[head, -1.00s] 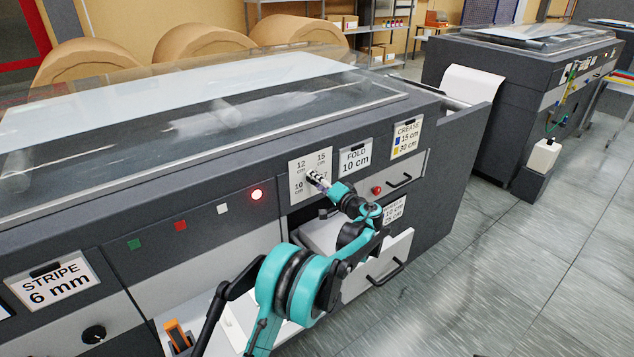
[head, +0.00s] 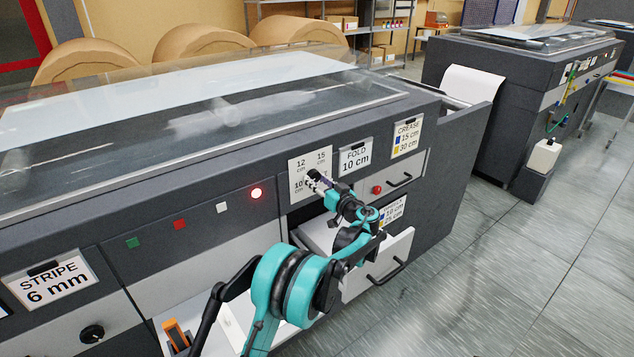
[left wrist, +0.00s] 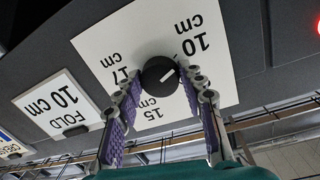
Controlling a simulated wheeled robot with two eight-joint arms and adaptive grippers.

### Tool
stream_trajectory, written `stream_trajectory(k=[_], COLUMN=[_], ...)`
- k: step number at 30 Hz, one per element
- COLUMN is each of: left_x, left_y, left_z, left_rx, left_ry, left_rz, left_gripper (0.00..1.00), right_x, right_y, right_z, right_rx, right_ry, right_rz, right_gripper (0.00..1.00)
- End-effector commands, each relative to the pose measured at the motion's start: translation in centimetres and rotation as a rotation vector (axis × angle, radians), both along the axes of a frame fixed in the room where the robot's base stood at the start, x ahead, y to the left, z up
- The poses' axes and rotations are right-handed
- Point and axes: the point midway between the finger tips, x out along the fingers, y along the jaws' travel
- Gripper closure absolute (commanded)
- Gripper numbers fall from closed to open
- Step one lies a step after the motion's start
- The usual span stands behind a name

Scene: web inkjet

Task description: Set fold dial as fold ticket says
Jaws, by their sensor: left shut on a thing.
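The fold ticket (head: 356,158) reads "FOLD 10 cm" and is clipped right of the dial plate; it also shows upside down in the left wrist view (left wrist: 56,104). The white dial plate (head: 297,166) carries 12, 15, 10 and 17 cm labels. In the left wrist view, the round black fold dial (left wrist: 160,76) has a white mark slanting toward the "10 cm" label. In the left wrist view, a finger covers the "12 cm" label. My right gripper is out of view.
The crease ticket (head: 407,137) hangs right of the fold ticket. A red button (head: 377,189) and drawer handle are just below. An open drawer (head: 385,262) juts out under my left arm. The stripe ticket (head: 53,283) and stripe dial (head: 92,333) are at the left.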

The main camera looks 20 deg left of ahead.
Motion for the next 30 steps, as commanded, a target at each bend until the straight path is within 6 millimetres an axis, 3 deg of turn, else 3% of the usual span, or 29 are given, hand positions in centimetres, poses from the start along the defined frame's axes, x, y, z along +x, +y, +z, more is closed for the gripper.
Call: stream_trajectory(k=[10, 26, 27, 29, 30], left_x=[0.02, 0.03, 0.03, 0.03, 0.02], left_y=[0.02, 0.01, 0.01, 0.01, 0.00], left_z=[-0.07, -0.09, -0.09, -0.08, -0.08], left_rx=[-0.085, -0.101, -0.101, -0.101, -0.101], left_ry=[-0.108, -0.127, -0.127, -0.127, -0.127], left_rz=[0.001, 0.001, 0.001, 0.001, 0.001], left_gripper=[0.89, 0.89, 0.55, 0.39, 0.39], right_x=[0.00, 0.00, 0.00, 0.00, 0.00], right_y=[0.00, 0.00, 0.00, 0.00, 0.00], right_z=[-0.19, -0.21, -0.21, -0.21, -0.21], right_rx=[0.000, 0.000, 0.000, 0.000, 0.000], right_ry=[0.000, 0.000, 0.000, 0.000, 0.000], right_rz=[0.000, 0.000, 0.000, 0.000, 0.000], right_gripper=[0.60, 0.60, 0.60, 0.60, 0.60])
